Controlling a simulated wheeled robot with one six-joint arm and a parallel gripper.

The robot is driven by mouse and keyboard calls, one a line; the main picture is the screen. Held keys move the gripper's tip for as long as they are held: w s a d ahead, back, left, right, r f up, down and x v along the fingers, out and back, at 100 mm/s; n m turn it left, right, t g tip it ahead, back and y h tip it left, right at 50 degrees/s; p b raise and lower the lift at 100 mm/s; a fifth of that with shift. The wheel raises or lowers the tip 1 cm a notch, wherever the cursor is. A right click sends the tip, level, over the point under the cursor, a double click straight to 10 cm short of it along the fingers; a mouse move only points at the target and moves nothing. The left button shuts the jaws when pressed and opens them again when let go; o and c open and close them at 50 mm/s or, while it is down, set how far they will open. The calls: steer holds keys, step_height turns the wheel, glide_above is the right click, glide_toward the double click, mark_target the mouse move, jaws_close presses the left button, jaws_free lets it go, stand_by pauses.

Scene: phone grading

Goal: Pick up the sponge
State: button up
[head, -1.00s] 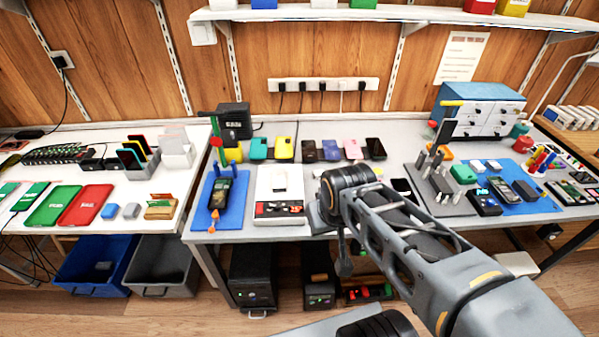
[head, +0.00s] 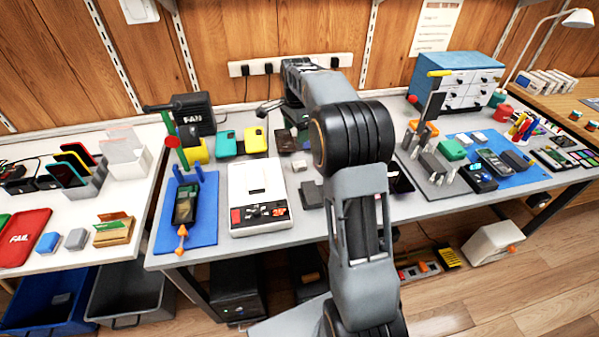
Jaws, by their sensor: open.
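I cannot pick out the sponge with certainty. A small blue block (head: 48,243) and a small grey block (head: 76,239) lie side by side on the left white table, and either has a sponge-like shape. My gripper (head: 268,108) is in the air above the back of the middle workbench, near the wall. It is small in view, open and apart from both blocks, well to their right. My own arm hides part of the bench's middle.
A white box (head: 258,180) and blue mat (head: 205,222) are in front. A blue drawer cabinet (head: 457,72) stands right. Blue and grey bins sit under the left table.

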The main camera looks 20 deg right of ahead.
steer(key=w+d+f+m+b, duration=0.1)
steer(key=w+d+f+m, duration=0.25)
steer(key=f, duration=0.25)
glide_above(301, 164)
steer(key=shift+g, duration=0.3)
step_height(301, 164, down, 6)
steer(key=shift+w+f+b, duration=0.1)
steer(key=shift+f+b, duration=0.05)
steer(key=shift+b, duration=0.2)
steer(key=shift+f, duration=3.1)
steer(key=shift+c, duration=0.5)
steer(key=c, duration=0.9)
